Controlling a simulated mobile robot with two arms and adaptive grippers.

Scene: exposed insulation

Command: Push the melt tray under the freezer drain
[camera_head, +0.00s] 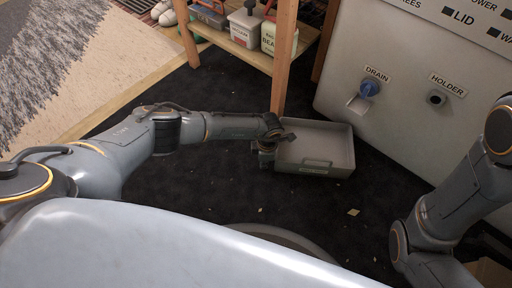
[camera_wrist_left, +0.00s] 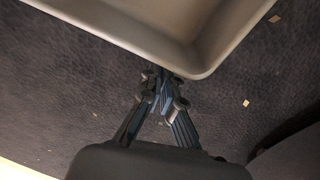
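The melt tray (camera_head: 338,160) is a shallow grey rectangular tray with a label on its front wall, lying flat on the dark floor before the freezer. The spout is above and to the right of the tray's back right corner. My left gripper (camera_head: 277,143) is at the tray's left wall. In the left wrist view, my left gripper's fingers (camera_wrist_left: 165,78) are together, tips at the tray's corner (camera_wrist_left: 203,68); whether they touch is unclear. My right gripper is outside the view.
A wooden shelf (camera_head: 250,57) with containers stands behind the tray, one leg (camera_head: 283,75) close to its back left corner. A HOLDER fitting (camera_head: 437,97) is right of the drain. Dark floor (camera_head: 375,180) to the tray's right is clear except small scraps. My right arm is at the right.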

